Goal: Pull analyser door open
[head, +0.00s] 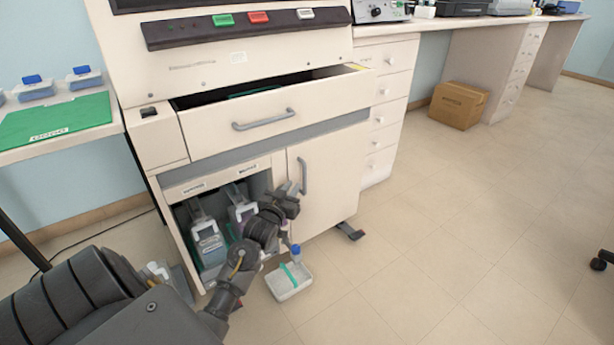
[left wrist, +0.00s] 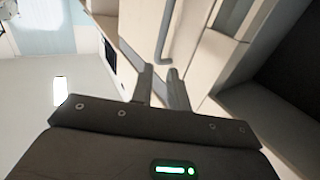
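The analyser (head: 235,62) is a large cream cabinet. Its lower right door (head: 335,180) looks shut, flush with the front, and has a grey upright bar handle (head: 303,175). My left gripper (head: 291,188) is in front of the door, just left of the handle's lower part in the head view. In the left wrist view the two fingers (left wrist: 162,87) are apart with nothing between them. The handle (left wrist: 163,38) shows beyond the fingertips, roughly in line with the gap, with no visible contact. My right gripper is in neither view.
Above the door, a drawer (head: 285,118) stands partly open. Left of the door, an open compartment holds bottles (head: 208,240). A white tray (head: 289,283) with a blue-capped item lies on the floor below. A cardboard box (head: 458,105) stands farther right. The floor right of the door is clear.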

